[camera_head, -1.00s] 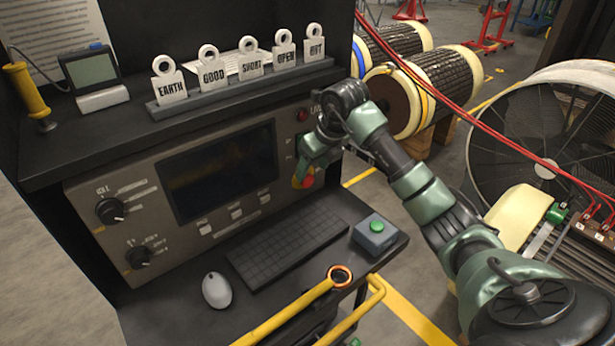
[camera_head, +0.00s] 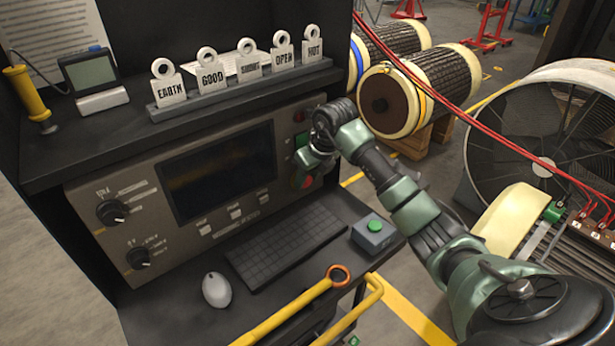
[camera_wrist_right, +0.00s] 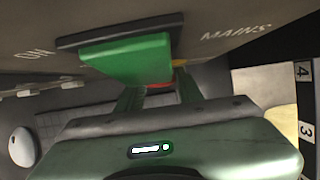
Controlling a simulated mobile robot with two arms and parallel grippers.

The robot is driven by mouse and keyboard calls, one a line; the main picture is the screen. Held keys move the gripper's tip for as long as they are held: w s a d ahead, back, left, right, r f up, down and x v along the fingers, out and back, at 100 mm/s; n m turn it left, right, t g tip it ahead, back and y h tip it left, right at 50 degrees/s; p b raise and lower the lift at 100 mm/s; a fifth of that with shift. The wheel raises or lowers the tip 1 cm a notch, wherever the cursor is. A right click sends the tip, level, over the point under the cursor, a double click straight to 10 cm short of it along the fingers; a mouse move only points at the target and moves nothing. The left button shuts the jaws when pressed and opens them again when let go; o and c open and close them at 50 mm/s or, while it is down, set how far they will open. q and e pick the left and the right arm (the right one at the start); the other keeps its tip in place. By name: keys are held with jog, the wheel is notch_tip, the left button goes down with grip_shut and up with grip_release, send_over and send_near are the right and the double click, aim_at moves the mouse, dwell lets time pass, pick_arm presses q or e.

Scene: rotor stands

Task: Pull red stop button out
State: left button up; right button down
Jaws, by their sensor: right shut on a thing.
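The red stop button (camera_head: 307,182) is on the right end of the grey control panel (camera_head: 90,185), mostly covered by my right gripper (camera_head: 308,172). In the right wrist view, a strip of the red button (camera_wrist_right: 160,87) shows between the two fingers of the gripper (camera_wrist_right: 158,92), with a bit of yellow behind it. The gripper is shut on the button. A green switch flap (camera_wrist_right: 125,60) near the "MAINS" lettering hides the rest of the button there. How far out the button stands cannot be told. My left gripper is in no view.
A green-button box (camera_head: 375,233), keyboard (camera_head: 285,250) and mouse (camera_head: 216,290) lie on the shelf below the panel. Labelled tags (camera_head: 211,75) stand on the ledge above. Yellow handles (camera_head: 290,315) are at the front. Rotors (camera_head: 430,85) and red cables are to the right.

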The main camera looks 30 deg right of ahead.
jog(key=shift+s+d, duration=0.1)
jog(key=shift+s, duration=0.45)
jog(key=shift+f, duration=0.1)
jog(key=c, duration=0.9)
grip_release()
jog(key=shift+s, duration=0.1)
jog(key=b+v, duration=0.1)
jog(key=v, duration=0.7)
